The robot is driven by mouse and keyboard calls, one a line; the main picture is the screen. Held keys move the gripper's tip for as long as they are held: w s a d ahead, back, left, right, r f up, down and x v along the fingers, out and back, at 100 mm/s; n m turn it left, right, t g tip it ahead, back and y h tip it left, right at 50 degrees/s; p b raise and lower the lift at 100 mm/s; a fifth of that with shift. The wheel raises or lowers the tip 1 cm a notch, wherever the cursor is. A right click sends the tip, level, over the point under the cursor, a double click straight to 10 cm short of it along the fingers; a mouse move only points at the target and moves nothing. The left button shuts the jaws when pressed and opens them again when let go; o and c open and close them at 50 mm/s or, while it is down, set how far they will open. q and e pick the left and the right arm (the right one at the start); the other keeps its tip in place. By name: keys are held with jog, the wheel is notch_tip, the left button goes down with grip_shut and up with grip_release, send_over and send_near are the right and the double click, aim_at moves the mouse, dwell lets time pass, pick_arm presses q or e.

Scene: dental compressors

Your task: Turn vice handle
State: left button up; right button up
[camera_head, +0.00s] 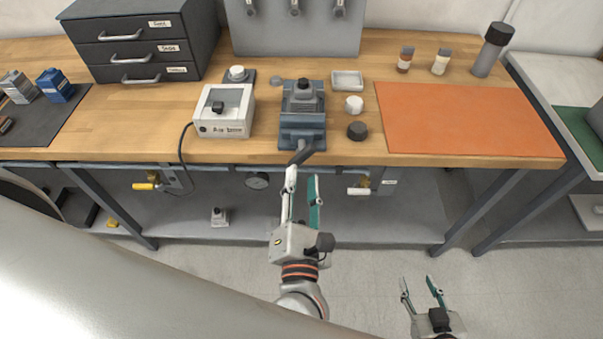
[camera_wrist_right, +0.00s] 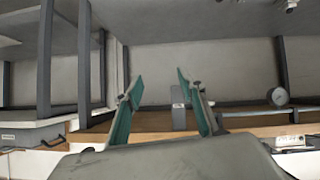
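The blue-grey vice (camera_head: 302,125) stands at the front edge of the wooden bench. Its dark handle (camera_head: 299,154) sticks out past the edge and slants down to the left. My left gripper (camera_head: 302,177) is open, with its fingertips just in front of the handle's lower end. The left fingertip is very near that end; I cannot tell whether they touch. My right gripper (camera_head: 422,282) is open and empty, low over the floor at the lower right. Its two green-padded fingers stand apart in the right wrist view (camera_wrist_right: 155,82). The vice does not show clearly there.
A white box (camera_head: 225,122) with a cable stands left of the vice. A dark round knob (camera_head: 357,131) and a white one (camera_head: 354,105) stand right of it. An orange mat (camera_head: 465,120) lies bare. Under the bench are a gauge (camera_head: 257,181) and yellow-handled valve (camera_head: 146,186).

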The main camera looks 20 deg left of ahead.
aim_at(302, 161)
notch_tip(302, 161, down, 8)
jog(key=b, duration=0.6)
pick_arm(q)
jog(key=shift+n, duration=0.4)
jog(key=x, duration=0.6)
jog(key=shift+w+a+f, duration=0.1)
jog(key=shift+f, duration=0.2)
jog(key=shift+w+a, duration=0.15)
jog(key=shift+w, duration=0.25)
grip_shut()
jog(key=shift+p, duration=0.4)
jog(key=m+p, duration=0.1)
jog(key=p, duration=0.2)
jog(key=shift+r+m, duration=0.35)
jog(key=shift+m, duration=0.05)
jog(key=m+p, duration=0.2)
jog(key=p, duration=0.1)
jog(key=shift+f, duration=0.1)
jog(key=shift+f+m+p, duration=0.15)
jog(key=shift+m+p, duration=0.25)
jog(key=shift+p, duration=0.3)
jog(key=shift+f, duration=0.2)
pick_arm(e)
notch_tip(302, 161, up, 9)
jog(key=shift+f, duration=0.15)
